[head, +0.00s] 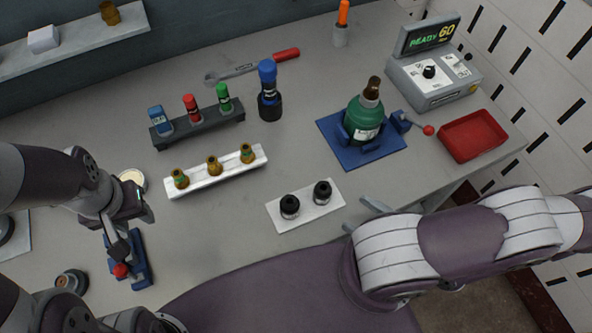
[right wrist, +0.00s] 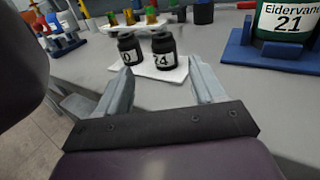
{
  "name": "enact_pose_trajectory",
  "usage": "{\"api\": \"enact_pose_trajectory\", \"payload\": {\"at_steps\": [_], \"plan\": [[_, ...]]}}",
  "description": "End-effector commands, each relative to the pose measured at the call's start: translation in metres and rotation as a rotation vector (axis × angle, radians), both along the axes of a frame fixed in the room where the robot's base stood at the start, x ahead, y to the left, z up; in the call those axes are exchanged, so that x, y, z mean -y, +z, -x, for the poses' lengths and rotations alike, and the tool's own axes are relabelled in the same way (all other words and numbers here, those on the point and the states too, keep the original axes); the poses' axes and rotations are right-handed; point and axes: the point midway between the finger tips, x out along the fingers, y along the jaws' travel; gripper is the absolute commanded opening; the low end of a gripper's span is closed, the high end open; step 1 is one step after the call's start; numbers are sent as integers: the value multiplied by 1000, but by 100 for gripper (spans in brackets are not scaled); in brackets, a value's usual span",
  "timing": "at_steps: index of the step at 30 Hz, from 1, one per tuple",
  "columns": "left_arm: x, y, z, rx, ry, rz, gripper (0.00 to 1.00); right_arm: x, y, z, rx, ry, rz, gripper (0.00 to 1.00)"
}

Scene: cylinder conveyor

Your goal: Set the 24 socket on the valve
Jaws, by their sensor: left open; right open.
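The 24 socket (head: 322,192) is a black cylinder on a white plate (head: 277,216); its number shows in the right wrist view (right wrist: 163,55). A second black socket (head: 290,206) stands beside it, number ending in 0. The brass valve (head: 372,88) tops the green cylinder (head: 360,117), labelled Eidervand 21, upright in a blue stand (head: 340,145). My right gripper (head: 362,216) is open and empty, right of the plate; in its wrist view (right wrist: 161,82) both sockets lie ahead, apart from the fingers. My left gripper (head: 132,230) is open at the left, above a blue fixture.
A white rack holds several brass fittings (head: 213,167). Behind stand coloured bottles (head: 191,108), a blue-topped tool (head: 268,90) and a red-handled wrench (head: 252,66). A display unit (head: 432,72) and a red tray (head: 473,135) are at right. Bench between plate and stand is clear.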

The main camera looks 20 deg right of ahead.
Motion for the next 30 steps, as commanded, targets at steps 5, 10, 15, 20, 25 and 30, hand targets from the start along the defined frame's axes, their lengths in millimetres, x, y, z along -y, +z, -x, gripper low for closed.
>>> {"api": "enact_pose_trajectory", "payload": {"at_steps": [5, 10, 15, 20, 25, 30], "plan": [[0, 15, 0, 0, -1, 0, 43, -23, 5, -31, -1, 11, -13, 68], [0, 20, 0, 0, -1, 0, 43, -37, 1, -53, -2, 6, -6, 68], [0, 22, 0, 0, 0, 0, 43, -41, 0, -60, -4, 3, -4, 68], [0, 33, 0, 0, 0, 0, 43, -49, 4, -73, -5, 8, -3, 68], [0, 43, 0, 0, 0, 0, 43, -59, 3, -92, -5, 8, -3, 68], [0, 46, 0, 0, 0, 0, 43, -65, 1, -103, -3, 5, -1, 68]]}}
